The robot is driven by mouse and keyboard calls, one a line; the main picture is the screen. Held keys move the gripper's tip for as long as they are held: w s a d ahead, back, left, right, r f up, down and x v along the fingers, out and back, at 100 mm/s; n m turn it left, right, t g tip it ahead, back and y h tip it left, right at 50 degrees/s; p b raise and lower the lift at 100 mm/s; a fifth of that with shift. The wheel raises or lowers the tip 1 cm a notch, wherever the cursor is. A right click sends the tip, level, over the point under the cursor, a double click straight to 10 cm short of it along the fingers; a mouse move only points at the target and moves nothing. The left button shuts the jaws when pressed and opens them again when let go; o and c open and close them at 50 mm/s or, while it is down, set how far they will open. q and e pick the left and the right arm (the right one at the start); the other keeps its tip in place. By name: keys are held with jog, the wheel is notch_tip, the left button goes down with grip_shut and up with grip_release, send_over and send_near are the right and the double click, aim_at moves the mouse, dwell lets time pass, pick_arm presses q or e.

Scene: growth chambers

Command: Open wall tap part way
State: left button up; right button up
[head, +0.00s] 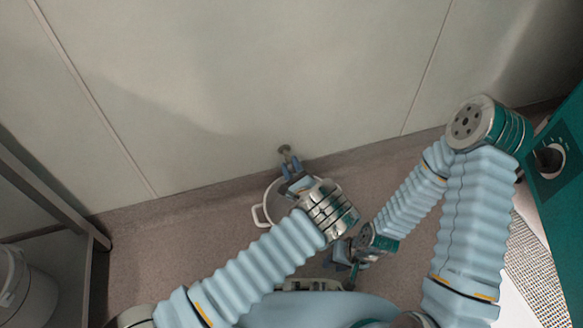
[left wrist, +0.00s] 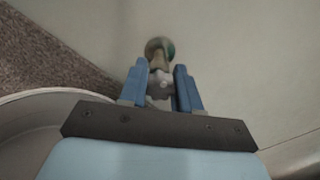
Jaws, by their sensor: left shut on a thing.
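The wall tap (head: 284,150) sticks out of the pale wall low down, near the floor, in the middle of the head view. In the left wrist view its round grey handle (left wrist: 161,85) sits between the two blue fingers, with the rounded metal end of the tap (left wrist: 160,48) beyond. My left gripper (head: 289,168) is shut on the tap handle. How far the handle is turned cannot be told. My right gripper (head: 343,254) is low, right of the left wrist and away from the tap; its fingers are partly hidden.
A white pot with side handles (head: 257,215) stands on the floor under the tap, partly hidden by my left wrist. A teal cabinet (head: 560,180) is at the right edge. A shelf frame (head: 45,190) and white bucket (head: 25,290) are at left.

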pick_arm(q)
jog(key=n+b, duration=0.1)
jog(key=n, duration=0.3)
jog(key=shift+f+n, duration=0.15)
jog(key=shift+n, duration=0.15)
jog(key=n+b, duration=0.1)
jog(key=n, duration=0.3)
jog(key=shift+b, duration=0.3)
jog(key=shift+n, duration=0.3)
jog(key=o, duration=1.1)
jog(key=shift+c, duration=0.2)
